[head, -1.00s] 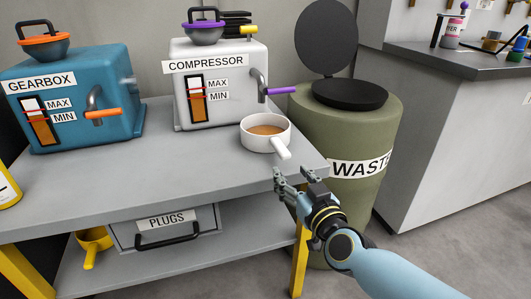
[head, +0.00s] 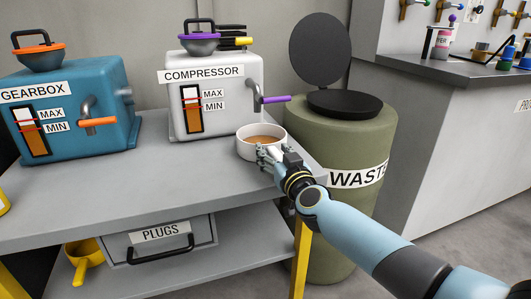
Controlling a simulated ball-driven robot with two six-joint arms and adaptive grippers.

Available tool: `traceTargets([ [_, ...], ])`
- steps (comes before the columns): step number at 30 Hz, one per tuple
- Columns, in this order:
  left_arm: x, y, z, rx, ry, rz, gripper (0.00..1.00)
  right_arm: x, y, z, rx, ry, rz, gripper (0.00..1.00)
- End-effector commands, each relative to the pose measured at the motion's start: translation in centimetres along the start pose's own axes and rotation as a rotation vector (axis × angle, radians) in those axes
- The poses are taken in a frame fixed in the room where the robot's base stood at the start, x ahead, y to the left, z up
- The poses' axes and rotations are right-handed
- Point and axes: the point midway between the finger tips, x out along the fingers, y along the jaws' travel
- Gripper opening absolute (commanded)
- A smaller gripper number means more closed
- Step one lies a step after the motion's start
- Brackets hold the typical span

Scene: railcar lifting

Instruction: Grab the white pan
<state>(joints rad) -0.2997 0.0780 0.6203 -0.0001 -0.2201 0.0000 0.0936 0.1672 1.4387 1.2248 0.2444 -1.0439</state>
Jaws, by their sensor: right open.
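The white pan (head: 247,148) stands on the grey table near its right edge, below the compressor's purple-handled tap. Brown liquid shows inside it. My right gripper (head: 267,154) is open at the pan's near right side, where the pan's handle was visible before. The gripper now covers the handle, and I cannot tell whether the fingers touch it. My left gripper is not in view.
The white compressor (head: 215,100) and blue gearbox (head: 75,110) stand at the back of the table (head: 130,190). The green waste bin (head: 345,145), lid open, is close on the right. A yellow pan (head: 84,258) and plugs drawer (head: 165,240) are below.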

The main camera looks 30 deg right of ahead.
Motion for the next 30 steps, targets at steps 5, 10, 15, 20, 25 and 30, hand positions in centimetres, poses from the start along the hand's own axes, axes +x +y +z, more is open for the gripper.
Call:
traceTargets([
  [5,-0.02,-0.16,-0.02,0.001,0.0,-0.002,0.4,0.1,0.01,-0.08,0.0,0.0,0.0,0.52],
  [10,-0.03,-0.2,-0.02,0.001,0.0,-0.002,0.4,0.08,0.01,-0.07,0.0,0.0,0.0,0.35],
  [15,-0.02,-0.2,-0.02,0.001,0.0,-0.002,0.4,0.07,0.01,-0.06,0.0,0.0,0.0,0.13],
  [20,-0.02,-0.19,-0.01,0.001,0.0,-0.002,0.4,0.06,0.01,-0.05,0.001,0.0,0.0,0.0],
  [25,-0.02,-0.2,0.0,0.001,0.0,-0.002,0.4,0.07,0.01,-0.09,0.001,0.001,0.0,0.0],
  [30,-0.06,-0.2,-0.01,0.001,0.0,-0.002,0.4,0.07,0.01,-0.12,0.001,0.001,0.0,0.0],
])
